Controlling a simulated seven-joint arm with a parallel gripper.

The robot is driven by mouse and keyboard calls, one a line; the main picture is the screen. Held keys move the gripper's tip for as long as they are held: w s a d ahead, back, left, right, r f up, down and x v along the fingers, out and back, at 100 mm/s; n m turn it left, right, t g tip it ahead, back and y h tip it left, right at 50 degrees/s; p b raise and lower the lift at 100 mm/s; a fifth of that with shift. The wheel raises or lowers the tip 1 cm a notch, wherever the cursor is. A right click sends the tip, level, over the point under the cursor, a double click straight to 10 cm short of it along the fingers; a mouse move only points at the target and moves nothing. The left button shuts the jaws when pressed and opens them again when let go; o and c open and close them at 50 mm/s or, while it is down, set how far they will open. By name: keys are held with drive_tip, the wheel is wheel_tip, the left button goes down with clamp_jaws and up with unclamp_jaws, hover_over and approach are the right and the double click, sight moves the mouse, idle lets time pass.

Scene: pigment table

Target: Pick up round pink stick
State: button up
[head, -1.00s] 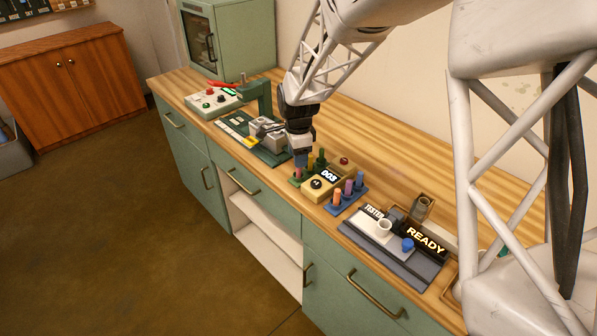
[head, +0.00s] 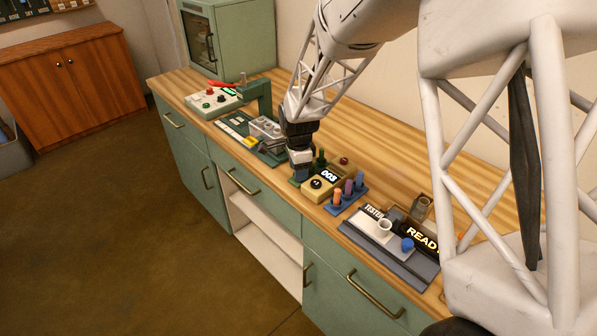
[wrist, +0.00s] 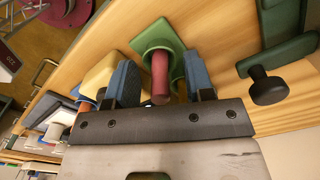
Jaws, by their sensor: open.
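The round pink stick (wrist: 160,76) stands in a green square holder (wrist: 158,36) in the wrist view. My gripper (wrist: 161,82) is open, with one blue fingertip on each side of the stick. Whether either finger touches it I cannot tell. In the head view my gripper (head: 300,173) is low over the bench, left of the yellow box, and hides the pink stick.
The yellow box (head: 315,192) with a "003" display stands close to the right. Past it are a blue rack (head: 345,203) of colored sticks and a tester tray (head: 373,238). A green press (head: 262,97) stands to the left. Bare wood (head: 400,150) lies behind.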

idle(0.4)
clamp_jaws()
drive_tip(key=shift+r, duration=0.2)
drive_tip(key=shift+r, duration=0.6)
wheel_tip(320, 180, up, 2)
drive_tip(key=shift+r, duration=0.1)
drive_tip(key=s+d, duration=0.2)
drive_tip(key=s, duration=0.5)
drive_tip(key=s+d+r, duration=0.1)
drive_tip(key=s+d, duration=0.1)
drive_tip(key=s, duration=0.6)
drive_tip(key=shift+s+d+r, duration=0.15)
drive_tip(key=shift+d, duration=0.1)
